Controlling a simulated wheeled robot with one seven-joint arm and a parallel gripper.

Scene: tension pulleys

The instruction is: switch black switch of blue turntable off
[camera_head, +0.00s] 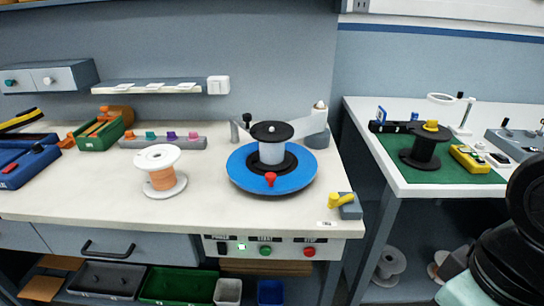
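The blue turntable (242,174) sits on the white table near its right side. A spool with a black top flange (272,132) and pale grey core stands on it, and a red knob (270,179) is at its front. On the panel (290,249) below the table's front edge is a small black switch (222,248), under a label that seems to read POWER. Which way the switch is tipped is too small to tell. My gripper's fingers are not in view; only black arm parts show at the right edge.
A green button (265,251) and a red button (309,253) share the panel. A yellow lever (341,200) stands at the table's front right corner. A white spool with orange winding (162,172) stands left. Bins (180,285) lie below. A second table (440,190) is at right.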

